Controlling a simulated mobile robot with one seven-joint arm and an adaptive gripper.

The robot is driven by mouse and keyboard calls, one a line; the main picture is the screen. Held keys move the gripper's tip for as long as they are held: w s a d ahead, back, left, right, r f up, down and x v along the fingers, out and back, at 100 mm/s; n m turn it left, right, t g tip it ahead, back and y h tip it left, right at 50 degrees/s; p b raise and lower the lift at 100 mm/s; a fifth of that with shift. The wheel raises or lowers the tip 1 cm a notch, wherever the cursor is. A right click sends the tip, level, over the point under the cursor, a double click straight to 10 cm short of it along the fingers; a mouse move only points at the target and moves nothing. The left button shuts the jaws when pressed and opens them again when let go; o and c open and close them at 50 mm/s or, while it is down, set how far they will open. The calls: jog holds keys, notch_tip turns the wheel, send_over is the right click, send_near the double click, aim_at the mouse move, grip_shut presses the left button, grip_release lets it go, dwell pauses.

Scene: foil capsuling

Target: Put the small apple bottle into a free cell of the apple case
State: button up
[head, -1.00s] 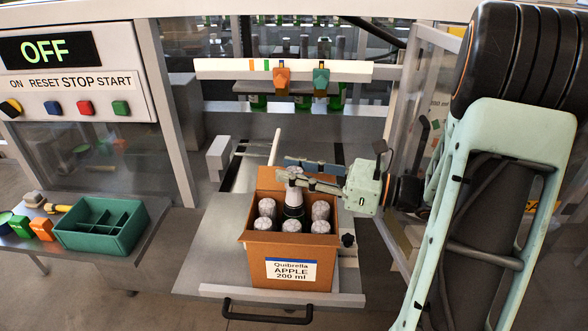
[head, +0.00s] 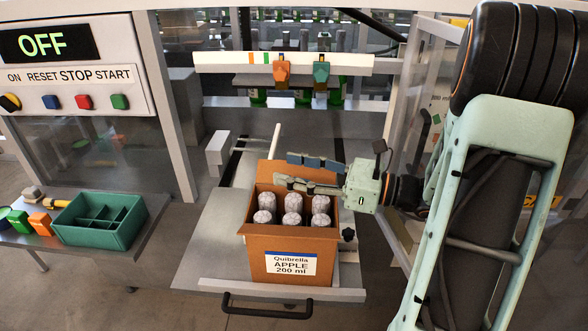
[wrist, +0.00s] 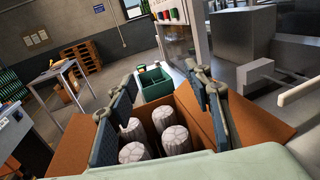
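The apple case (head: 292,240) is an open brown cardboard box labelled "Quibrella APPLE 200 ml", on the metal table. Several bottles with silver foil tops stand upright in it in two rows. The small apple bottle (head: 293,202) appears to be the middle one of the back row, its top level with the others; its body is hidden by the case. My gripper (head: 285,170) is open over the back of the case, its fingers well apart and nothing between them. In the wrist view, the open fingers (wrist: 160,85) flank the case, with foil tops (wrist: 175,139) below.
A green divided tray (head: 102,222) stands on the side shelf at the left, beside orange and green items (head: 40,221). A panel (head: 75,70) reading OFF is at the upper left. A rail with an orange and a teal nozzle (head: 320,72) crosses behind the case.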

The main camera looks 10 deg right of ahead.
notch_tip(320, 180, up, 10)
dwell(0.7)
dwell(0.7)
